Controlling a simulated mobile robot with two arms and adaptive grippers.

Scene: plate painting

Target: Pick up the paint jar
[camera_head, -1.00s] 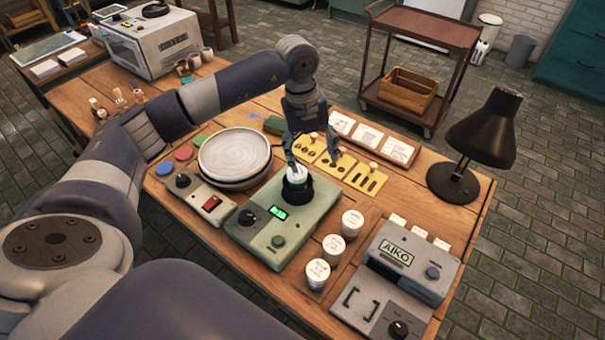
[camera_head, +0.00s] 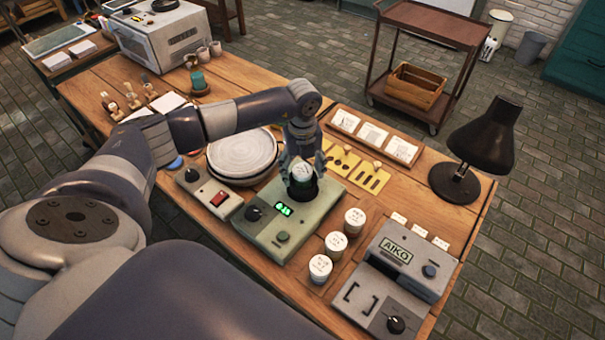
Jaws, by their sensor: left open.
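A small white-lidded paint jar (camera_head: 301,172) stands upright in the black round holder (camera_head: 304,190) of the green device (camera_head: 288,222) with a lit green display. My left gripper (camera_head: 303,166) is over this jar, fingers pointing down, open, with a finger on either side of the lid. I cannot tell whether the fingers touch it. Three more white-lidded jars stand in a row on the table: one (camera_head: 354,221), a second (camera_head: 335,245) and a third (camera_head: 320,268). My right gripper is not in view.
A round plate (camera_head: 243,150) on a turntable stands left of the green device, behind a red-switch box (camera_head: 212,198). Yellow stencils (camera_head: 368,180) lie right of the gripper. A grey AIKO machine (camera_head: 395,275) and black lamp (camera_head: 480,150) stand farther right.

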